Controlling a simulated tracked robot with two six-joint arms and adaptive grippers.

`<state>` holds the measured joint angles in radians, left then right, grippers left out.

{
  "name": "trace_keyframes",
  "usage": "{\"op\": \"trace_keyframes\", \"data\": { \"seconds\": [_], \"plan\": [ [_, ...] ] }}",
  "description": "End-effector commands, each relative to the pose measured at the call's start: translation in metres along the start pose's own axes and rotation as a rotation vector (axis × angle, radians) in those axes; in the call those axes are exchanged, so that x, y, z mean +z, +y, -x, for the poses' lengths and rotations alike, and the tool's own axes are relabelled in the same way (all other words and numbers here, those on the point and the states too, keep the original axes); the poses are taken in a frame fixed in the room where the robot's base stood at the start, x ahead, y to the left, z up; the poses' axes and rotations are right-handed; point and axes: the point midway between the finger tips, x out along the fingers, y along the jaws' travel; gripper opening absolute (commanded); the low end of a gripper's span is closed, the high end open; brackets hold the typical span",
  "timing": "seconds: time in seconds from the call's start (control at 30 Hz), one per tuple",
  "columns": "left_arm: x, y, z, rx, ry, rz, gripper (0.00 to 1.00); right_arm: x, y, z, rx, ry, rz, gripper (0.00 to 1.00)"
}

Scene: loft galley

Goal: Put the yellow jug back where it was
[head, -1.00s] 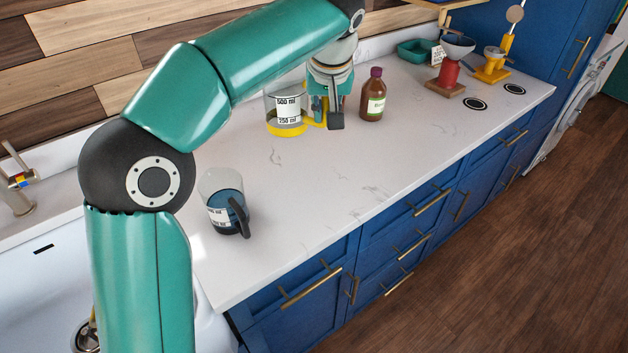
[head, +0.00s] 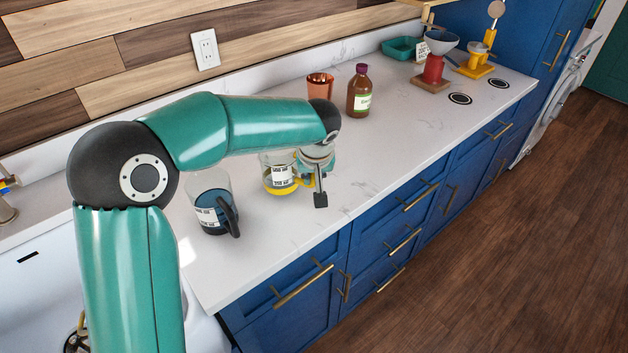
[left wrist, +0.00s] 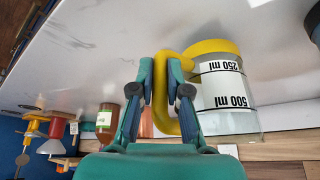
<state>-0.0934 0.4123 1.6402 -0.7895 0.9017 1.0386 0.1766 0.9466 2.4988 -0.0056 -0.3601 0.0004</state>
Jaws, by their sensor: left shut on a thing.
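The yellow jug (head: 279,181) is a clear measuring jug with a yellow base and handle and a white volume label. My left gripper (head: 313,180) is shut on its handle, at the jug's right side in the head view. In the left wrist view the jug (left wrist: 226,95) appears upside down, its yellow handle between the two fingers (left wrist: 168,80). The gripper partly hides the jug in the head view. I cannot tell whether its base touches the counter. My right gripper is not in view.
A dark blue jug (head: 208,212) stands to the left on the white counter (head: 400,150). A copper cup (head: 320,86) and brown bottle (head: 359,92) stand behind. Further right are a teal tray (head: 400,49), a red dripper stand (head: 433,70) and black-ringed discs (head: 460,99).

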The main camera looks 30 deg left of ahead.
Motion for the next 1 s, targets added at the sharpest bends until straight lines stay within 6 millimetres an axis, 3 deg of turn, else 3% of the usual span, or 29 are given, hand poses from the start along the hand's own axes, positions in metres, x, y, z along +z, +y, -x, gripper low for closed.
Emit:
{"op": "trace_keyframes", "data": {
  "seconds": [0.13, 0.5, 0.53, 0.67, 1.0],
  "plan": [
    [0.006, -0.001, -0.013, 0.000, 0.000, 0.001, 0.00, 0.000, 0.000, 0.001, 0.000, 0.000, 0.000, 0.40],
    [0.008, -0.001, -0.017, 0.000, 0.001, 0.002, 0.00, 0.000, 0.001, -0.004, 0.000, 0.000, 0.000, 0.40],
    [0.007, -0.001, -0.016, 0.000, 0.000, 0.002, 0.19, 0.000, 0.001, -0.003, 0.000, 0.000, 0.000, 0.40],
    [0.007, -0.001, -0.016, 0.000, 0.000, 0.002, 0.40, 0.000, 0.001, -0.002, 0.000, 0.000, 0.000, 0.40],
    [0.006, -0.001, -0.014, 0.000, 0.000, 0.003, 0.40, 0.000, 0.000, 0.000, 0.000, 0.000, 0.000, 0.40]
  ]
}}
